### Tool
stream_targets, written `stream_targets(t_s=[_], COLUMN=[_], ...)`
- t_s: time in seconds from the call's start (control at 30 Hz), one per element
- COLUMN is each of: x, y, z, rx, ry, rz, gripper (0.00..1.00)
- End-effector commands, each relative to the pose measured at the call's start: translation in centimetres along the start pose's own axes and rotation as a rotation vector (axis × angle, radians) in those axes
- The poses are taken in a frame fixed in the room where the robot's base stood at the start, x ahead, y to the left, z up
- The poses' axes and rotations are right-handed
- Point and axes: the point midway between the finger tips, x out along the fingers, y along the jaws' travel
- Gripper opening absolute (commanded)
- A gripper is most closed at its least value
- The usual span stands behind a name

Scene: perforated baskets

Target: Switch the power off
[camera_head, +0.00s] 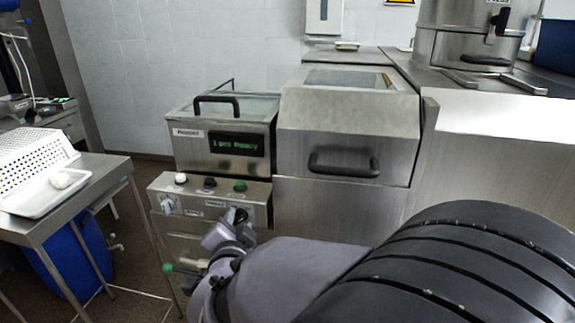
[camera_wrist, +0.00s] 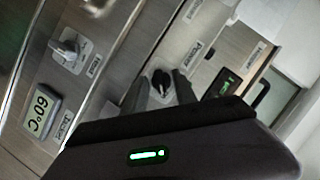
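A steel control panel (camera_head: 262,194) sits low on the front of the machine. In the wrist view, a black rotary knob (camera_wrist: 161,80) on a pale round plate lies between the two fingertips of my gripper (camera_wrist: 161,88). The fingers are apart, one on each side of the knob; whether they touch it I cannot tell. A label beside it (camera_wrist: 193,52) seems to read "Power". In the head view my gripper (camera_head: 232,220) is at the panel's lower right, and my arm hides part of the machine below.
A grey-white switch (camera_wrist: 68,48) and a "60°C" display (camera_wrist: 42,110) are nearby. White (camera_head: 180,179), black (camera_head: 210,183) and green (camera_head: 240,186) buttons line the panel's top. A lit display (camera_head: 236,145) is above. A steel table (camera_head: 105,172) stands left.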

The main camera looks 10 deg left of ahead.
Motion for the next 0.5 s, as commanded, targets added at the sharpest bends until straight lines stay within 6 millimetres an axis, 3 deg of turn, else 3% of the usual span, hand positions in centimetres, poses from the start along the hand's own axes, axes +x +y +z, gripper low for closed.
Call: stream_targets(t_s=[0.23,0.4,0.5], x=[0.06,0.04,0.04], y=[-0.04,-0.04,-0.04], z=[-0.02,-0.02,-0.02], rx=[0.000,0.000,0.000], ry=[0.000,0.000,0.000], rz=[0.000,0.000,0.000], gripper=[0.34,0.00,0.00])
